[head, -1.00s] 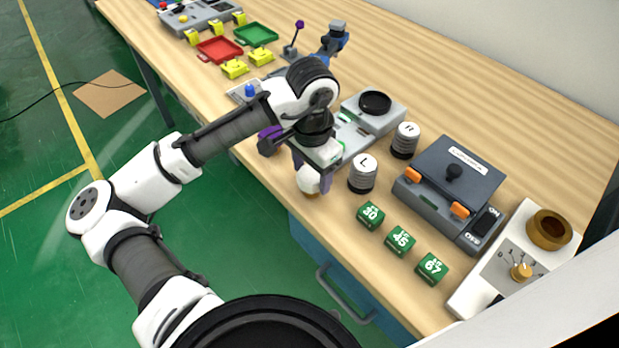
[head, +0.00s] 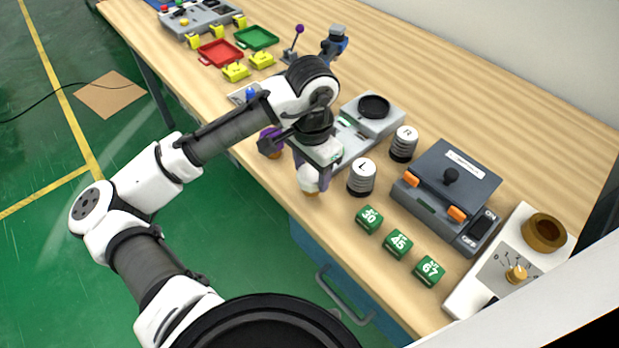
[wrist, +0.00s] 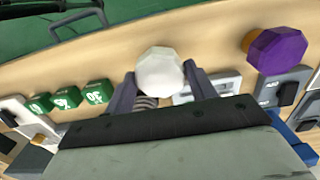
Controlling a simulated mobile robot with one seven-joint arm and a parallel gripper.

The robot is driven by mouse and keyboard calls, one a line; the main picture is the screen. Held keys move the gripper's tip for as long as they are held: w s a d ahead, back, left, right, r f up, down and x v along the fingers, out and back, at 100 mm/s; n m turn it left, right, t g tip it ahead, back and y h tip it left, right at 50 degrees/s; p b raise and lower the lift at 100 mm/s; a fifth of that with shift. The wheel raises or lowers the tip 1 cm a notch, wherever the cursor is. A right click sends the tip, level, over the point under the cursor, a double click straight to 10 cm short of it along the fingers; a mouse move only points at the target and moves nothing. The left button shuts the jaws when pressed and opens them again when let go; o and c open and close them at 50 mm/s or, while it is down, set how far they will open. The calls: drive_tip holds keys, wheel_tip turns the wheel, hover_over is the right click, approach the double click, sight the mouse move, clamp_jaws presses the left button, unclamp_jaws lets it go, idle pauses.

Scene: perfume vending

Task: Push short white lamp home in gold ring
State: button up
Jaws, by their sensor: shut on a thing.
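The short white lamp (head: 308,178) is held between the fingers of my gripper (head: 312,174), above the front part of the bench. Its tan lower end points down in the head view. In the wrist view the lamp's white faceted top (wrist: 160,70) sits between the two purple-grey fingers of my gripper (wrist: 160,82), hiding its lower part. The gold ring (head: 545,232) is on a white panel (head: 500,270) at the far right of the head view, well away from the lamp. Its opening looks empty.
Black-and-white cylinders marked L (head: 362,177) and R (head: 404,143), green number blocks (head: 398,243) and a grey box with orange clips (head: 450,190) stand between lamp and ring. A purple-topped lamp (wrist: 278,50) is beside my gripper. A gold knob (head: 516,274) is near the ring.

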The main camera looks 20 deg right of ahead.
sight(311, 173)
drive_tip(key=shift+r+p, duration=1.45)
drive_tip(key=shift+r, duration=0.25)
drive_tip(key=shift+f, duration=0.1)
